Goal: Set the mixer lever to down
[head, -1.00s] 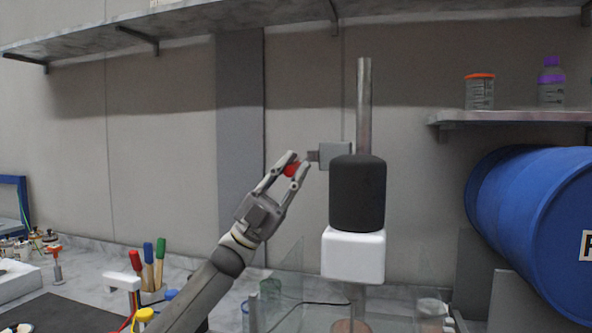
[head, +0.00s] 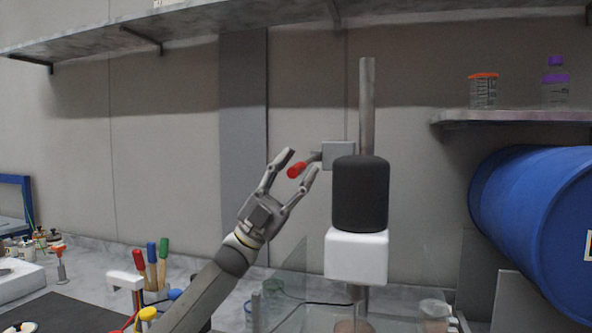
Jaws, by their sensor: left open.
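The mixer (head: 360,195) has a black motor body over a white block, mounted on a vertical metal rod. A grey box (head: 338,155) sits on its left side near the rod. The mixer lever (head: 297,171) comes out of this box to the left, slanting down to a red knob at its tip. My left gripper (head: 299,162) is open, with its fingers on either side of the red knob. Whether a finger touches the knob cannot be told. My right gripper is not in view.
A glass-walled enclosure (head: 410,262) stands below the mixer. A blue drum (head: 535,220) lies at the right under a small shelf (head: 500,116) with bottles. Tools with red, blue and green handles (head: 151,254) stand at the lower left. A long shelf (head: 200,28) spans above.

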